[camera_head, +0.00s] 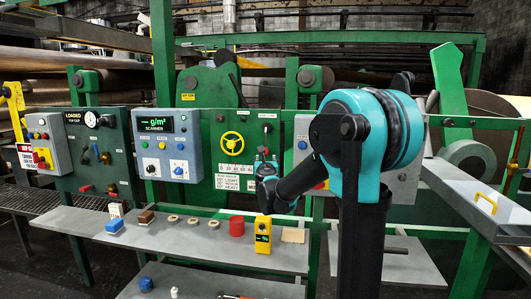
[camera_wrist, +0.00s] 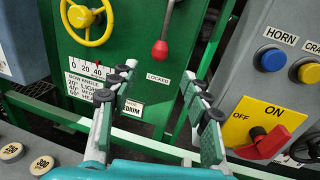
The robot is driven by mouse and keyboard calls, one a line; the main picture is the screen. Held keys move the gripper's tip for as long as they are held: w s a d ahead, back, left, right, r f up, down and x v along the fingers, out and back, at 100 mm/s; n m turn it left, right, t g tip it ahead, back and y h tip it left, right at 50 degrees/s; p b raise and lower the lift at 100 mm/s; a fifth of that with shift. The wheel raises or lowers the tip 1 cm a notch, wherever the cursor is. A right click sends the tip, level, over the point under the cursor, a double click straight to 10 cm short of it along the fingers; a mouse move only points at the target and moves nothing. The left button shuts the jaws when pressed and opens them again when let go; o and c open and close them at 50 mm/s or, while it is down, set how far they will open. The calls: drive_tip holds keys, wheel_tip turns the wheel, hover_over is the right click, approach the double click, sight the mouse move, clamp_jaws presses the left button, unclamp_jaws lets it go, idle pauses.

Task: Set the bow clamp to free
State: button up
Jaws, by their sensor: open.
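The bow clamp appears to be the lever (camera_wrist: 168,18) with a red knob (camera_wrist: 160,50) on the green panel (camera_wrist: 130,50). It hangs down, slightly left, with its knob just above a label reading LOCKED (camera_wrist: 157,78). The label for free is not visible. In the head view the panel (camera_head: 250,120) stands behind my gripper (camera_head: 264,158), which hides part of it. In the wrist view my gripper (camera_wrist: 160,80) is open and empty. Its fingers stand left and right below the knob, which appears between and beyond them; I see no contact.
A yellow handwheel (camera_wrist: 87,18) with a bow angle scale is left of the lever. A grey box (camera_wrist: 270,85) with buttons and a red OFF/ON switch (camera_wrist: 265,143) is close on the right. A shelf (camera_head: 190,242) with small objects runs below the panels.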

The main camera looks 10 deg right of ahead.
drive_tip(key=w, duration=0.4)
drive_tip(key=w+d, duration=0.1)
drive_tip(key=w, duration=0.8)
drive_tip(key=shift+w+d, duration=0.15)
drive_tip(key=shift+d, duration=0.15)
drive_tip(key=shift+c, duration=0.5)
clamp_jaws()
